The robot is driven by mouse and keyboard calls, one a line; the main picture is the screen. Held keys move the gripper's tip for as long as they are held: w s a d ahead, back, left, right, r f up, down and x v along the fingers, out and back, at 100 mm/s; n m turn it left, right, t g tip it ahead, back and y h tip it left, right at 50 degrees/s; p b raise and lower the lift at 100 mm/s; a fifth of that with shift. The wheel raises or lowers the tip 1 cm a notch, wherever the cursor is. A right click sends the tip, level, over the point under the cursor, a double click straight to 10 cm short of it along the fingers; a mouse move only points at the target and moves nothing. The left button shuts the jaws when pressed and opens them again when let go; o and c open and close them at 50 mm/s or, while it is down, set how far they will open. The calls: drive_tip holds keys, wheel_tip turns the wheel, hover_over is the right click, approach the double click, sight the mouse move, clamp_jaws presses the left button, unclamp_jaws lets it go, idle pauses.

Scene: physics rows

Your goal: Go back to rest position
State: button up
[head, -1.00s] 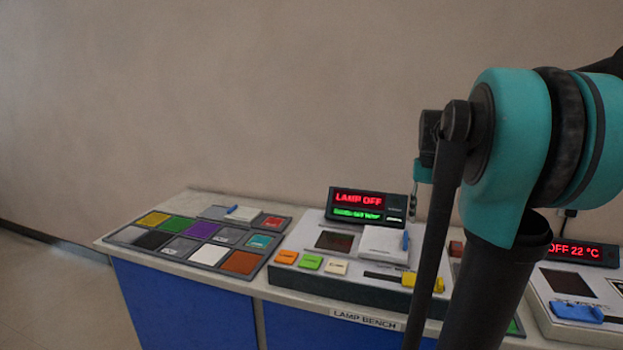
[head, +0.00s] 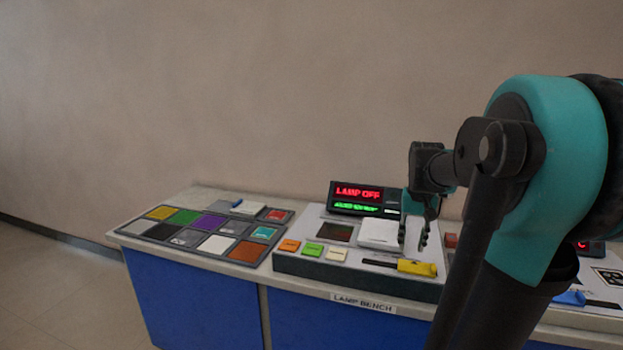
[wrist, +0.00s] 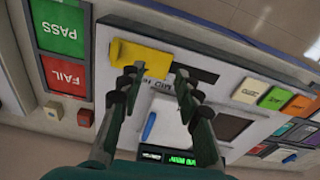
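My gripper (head: 413,235) hangs above the right part of the lamp device (head: 360,282) on the bench. In the wrist view my gripper (wrist: 157,90) has its two fingers spread apart with nothing between them. Beyond the fingertips is a yellow slider block (wrist: 143,57), which also shows in the head view (head: 417,267). My teal and black arm covers the right side of the head view and hides part of the bench.
The lamp bench (head: 190,248) carries a board of coloured tiles (head: 200,233) at left. A display (head: 360,197) reads LAMP OFF. Orange, green and cream buttons (head: 312,250) sit in front. PASS and FAIL tiles (wrist: 60,50) show in the wrist view. The wall behind is bare.

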drive_tip(key=s+a+f+n+t, duration=0.1)
drive_tip(key=s+a+f, duration=0.3)
drive_tip(key=s+f, duration=0.3)
drive_tip(key=s+a+f+n+t, duration=0.1)
drive_tip(key=s+a+f+t, duration=0.1)
drive_tip(key=s+a+f, duration=0.2)
drive_tip(key=s+f, duration=0.3)
drive_tip(key=f, duration=0.3)
drive_tip(key=shift+s+a+n, duration=0.15)
drive_tip(key=shift+a+n, duration=0.1)
drive_tip(key=shift+n, duration=0.05)
idle(0.8)
